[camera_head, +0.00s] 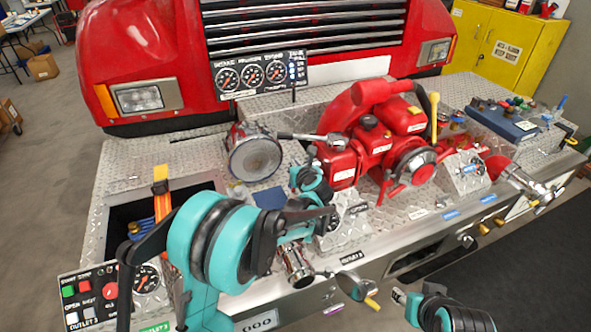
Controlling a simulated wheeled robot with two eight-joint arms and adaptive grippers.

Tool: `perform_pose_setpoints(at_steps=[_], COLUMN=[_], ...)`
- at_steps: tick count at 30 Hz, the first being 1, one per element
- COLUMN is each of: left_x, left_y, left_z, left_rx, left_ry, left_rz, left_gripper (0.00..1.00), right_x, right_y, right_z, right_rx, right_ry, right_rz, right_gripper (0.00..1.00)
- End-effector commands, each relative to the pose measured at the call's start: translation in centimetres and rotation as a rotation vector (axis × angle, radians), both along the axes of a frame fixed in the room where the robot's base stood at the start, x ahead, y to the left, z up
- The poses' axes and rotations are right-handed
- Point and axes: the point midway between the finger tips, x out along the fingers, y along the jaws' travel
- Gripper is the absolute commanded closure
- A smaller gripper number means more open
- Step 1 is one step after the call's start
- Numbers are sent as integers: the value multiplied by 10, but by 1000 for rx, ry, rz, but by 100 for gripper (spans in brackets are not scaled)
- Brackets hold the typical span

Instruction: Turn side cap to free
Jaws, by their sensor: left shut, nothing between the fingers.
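A large round chrome cap (255,158) faces forward on the left of the red pump (375,140). A chrome side fitting (525,185) sticks out at the bumper's right end. I cannot tell which one is the side cap. My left gripper (322,213) is shut and empty, in front of the pump and lower right of the round cap in the picture. My teal and black arm hides part of the deck behind it. My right gripper (402,297) shows partly at the bottom edge, below the bumper front. Its finger state is unclear.
A chrome outlet (297,268) and a lever (345,275) stick out at the front. A button panel (95,297) stands at the lower left, a gauge panel (262,75) at the back. A blue box (505,122) sits on the right deck.

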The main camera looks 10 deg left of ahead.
Motion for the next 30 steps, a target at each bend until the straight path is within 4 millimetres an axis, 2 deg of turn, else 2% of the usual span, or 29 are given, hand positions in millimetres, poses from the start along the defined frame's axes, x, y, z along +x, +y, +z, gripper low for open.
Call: perform_pose_setpoints(at_steps=[9,18,30], left_x=[26,49,51], left_y=[18,34,35], left_z=[11,11,10], left_rx=[0,0,0], left_ry=[-1,-1,0], left_rz=[2,2,0], left_gripper=[100,100,100], right_x=[0,0,0], right_y=[0,0,0], right_z=[5,6,6], right_rx=[0,0,0], right_ry=[0,0,0], right_rz=[0,0,0], right_gripper=[60,60,60])
